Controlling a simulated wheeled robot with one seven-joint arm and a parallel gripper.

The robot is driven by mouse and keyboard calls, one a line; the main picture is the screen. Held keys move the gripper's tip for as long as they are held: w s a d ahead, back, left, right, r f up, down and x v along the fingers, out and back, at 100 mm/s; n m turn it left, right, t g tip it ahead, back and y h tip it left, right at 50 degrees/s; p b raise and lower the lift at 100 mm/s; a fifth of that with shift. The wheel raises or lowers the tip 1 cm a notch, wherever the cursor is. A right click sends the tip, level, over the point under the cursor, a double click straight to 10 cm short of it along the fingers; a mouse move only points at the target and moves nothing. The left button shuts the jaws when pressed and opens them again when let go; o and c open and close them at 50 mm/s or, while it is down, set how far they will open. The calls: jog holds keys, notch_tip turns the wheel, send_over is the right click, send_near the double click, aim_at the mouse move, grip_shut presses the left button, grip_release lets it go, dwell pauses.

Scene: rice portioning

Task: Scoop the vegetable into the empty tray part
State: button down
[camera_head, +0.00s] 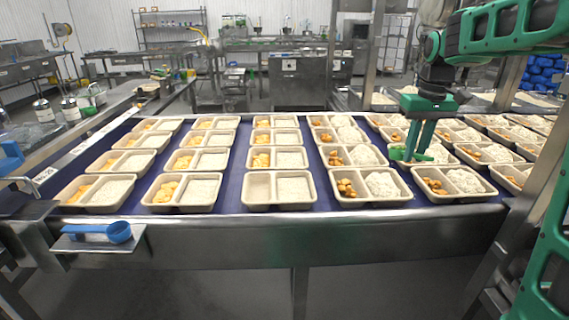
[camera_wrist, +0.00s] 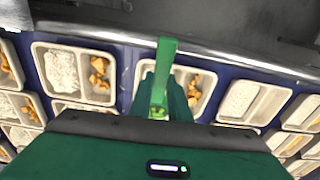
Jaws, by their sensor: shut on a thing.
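My gripper (camera_head: 416,130) is above the trays right of centre and shut on a green scoop (camera_head: 397,154). In the wrist view the green scoop (camera_wrist: 165,62) sticks out between the fingers; I cannot tell whether it holds any food. The tray with an empty left part (camera_head: 258,188) stands at the front middle of the belt, with white rice in its right part. In the wrist view its empty part (camera_wrist: 270,104) lies to the right. Orange-brown vegetable pieces (camera_head: 346,188) lie in the tray beside it; yellow pieces (camera_head: 169,193) lie in trays further left.
Several rows of filled trays cover the blue belt (camera_head: 228,196), with narrow gaps between them. A steel edge (camera_head: 250,225) runs along the front. A blue scoop (camera_head: 117,232) lies on a small shelf at the front left. A steel post (camera_head: 373,50) rises behind the belt.

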jog(key=shift+d, duration=0.1)
jog(key=shift+w+a+f, duration=0.1)
jog(key=shift+w+a, duration=0.1)
jog(key=w+a+f+n+t+y, duration=0.1)
jog(key=w+a+n, duration=0.3)
jog(key=a, duration=0.4)
jog(key=w+a+f+n+t, duration=0.1)
jog(key=w+a+f+n, duration=0.3)
jog(key=a, duration=0.3)
jog(key=w+a+f+n+t+y, duration=0.1)
jog(key=w+a+f+n, duration=0.2)
jog(key=w+a+n, duration=0.2)
jog(key=shift+w+a+f+n+y, duration=0.1)
jog(key=shift+a+n, duration=0.15)
jog(key=shift+a, duration=0.35)
jog(key=shift+s+a+f+n+y, duration=0.1)
jog(key=shift+a+n, duration=0.1)
jog(key=shift+a, duration=0.4)
jog(key=shift+w+a+f+n+y, duration=0.1)
jog(key=shift+a+n, duration=0.15)
jog(key=shift+a, duration=0.35)
jog(key=s+a+n+t+y, duration=0.1)
jog(key=a+n+t+y, duration=0.2)
jog(key=a+n+t, duration=0.4)
jog(key=shift+s+a+f+n+t+y, duration=0.4)
jog(key=shift+a+t, duration=0.6)
jog(key=shift+t, duration=1.7)
jog(key=shift+f+t, duration=0.15)
jog(key=shift+t, duration=0.15)
